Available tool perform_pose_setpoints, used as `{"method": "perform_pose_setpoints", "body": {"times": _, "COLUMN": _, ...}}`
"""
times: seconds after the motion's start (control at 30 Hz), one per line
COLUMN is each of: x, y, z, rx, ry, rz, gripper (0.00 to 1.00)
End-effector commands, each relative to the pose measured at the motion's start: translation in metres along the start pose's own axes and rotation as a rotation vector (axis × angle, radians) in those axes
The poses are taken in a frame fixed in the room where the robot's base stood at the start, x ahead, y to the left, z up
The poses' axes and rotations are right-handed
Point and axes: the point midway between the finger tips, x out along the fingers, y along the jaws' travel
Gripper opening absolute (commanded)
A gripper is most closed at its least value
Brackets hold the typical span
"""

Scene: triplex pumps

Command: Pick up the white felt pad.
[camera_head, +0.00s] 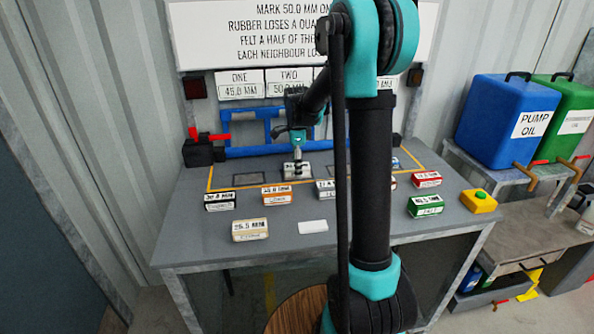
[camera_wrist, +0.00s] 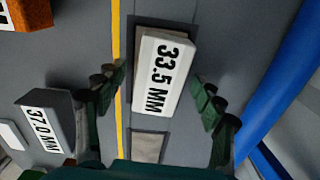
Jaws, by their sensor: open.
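A plain white pad (camera_head: 313,227), small and flat, lies near the front edge of the table, right of a cream block; it looks like the felt pad. A white piece (camera_wrist: 12,135) at the left edge of the wrist view appears to be the same pad. My gripper (camera_head: 297,163) is at the back of the table, well behind the pad. In the wrist view my gripper (camera_wrist: 162,95) is open, its fingers on either side of a white-topped block marked 33.5 MM (camera_wrist: 165,75). The block sits on a dark plate; no finger contact is visible.
An orange block (camera_head: 277,195), a dark block (camera_head: 220,201), a cream block (camera_head: 250,230), a green block (camera_head: 426,206) and a red block (camera_head: 427,179) stand on the grey table (camera_head: 200,250). A yellow button box (camera_head: 479,201) is at right. A blue frame (camera_head: 240,150) stands behind.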

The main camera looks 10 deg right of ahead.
Motion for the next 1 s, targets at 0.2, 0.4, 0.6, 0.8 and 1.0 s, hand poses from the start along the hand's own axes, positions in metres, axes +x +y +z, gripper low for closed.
{"method": "perform_pose_setpoints", "body": {"times": 0.2, "x": 0.0013, "y": 0.0, "z": -0.0001, "rx": 0.0, "ry": 0.0, "rz": 0.0, "gripper": 0.69}}
{"method": "perform_pose_setpoints", "body": {"times": 0.4, "x": 0.0011, "y": 0.0, "z": -0.0001, "rx": 0.0, "ry": 0.0, "rz": 0.0, "gripper": 0.47}}
{"method": "perform_pose_setpoints", "body": {"times": 0.6, "x": 0.0011, "y": 0.0, "z": -0.0001, "rx": 0.0, "ry": 0.0, "rz": 0.0, "gripper": 0.22}}
{"method": "perform_pose_setpoints", "body": {"times": 0.8, "x": 0.001, "y": 0.0, "z": -0.0001, "rx": 0.0, "ry": 0.0, "rz": 0.0, "gripper": 0.15}}
{"method": "perform_pose_setpoints", "body": {"times": 1.0, "x": -0.0027, "y": 0.0, "z": -0.0001, "rx": 0.0, "ry": 0.0, "rz": 0.0, "gripper": 0.15}}
